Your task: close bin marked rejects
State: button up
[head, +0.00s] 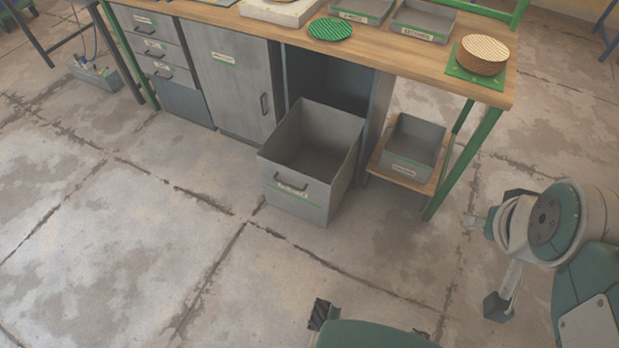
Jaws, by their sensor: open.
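A grey open-topped bin (312,205) stands pulled out in front of the open bay (328,80) under the workbench. It has a dark bar handle (291,184) and a green-edged label (293,197) on its front; the lettering is too small to read. Its inside looks empty. My gripper (484,262) is at the right, well to the right of the bin and apart from it. Its fingers are spread and nothing shows between them.
Left of the bay are a shut cabinet door (228,80) and drawers (155,55). A small grey tray (414,145) sits on a low shelf right of the bin, near a green bench leg (452,165). The floor (150,250) before the bin is clear.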

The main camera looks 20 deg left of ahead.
aim_at(323, 142)
jog(key=i+j, duration=0.2)
jog(key=i, duration=0.2)
jog(key=i+j+z, duration=0.1)
jog(key=i, duration=0.35)
jog(key=j, duration=0.1)
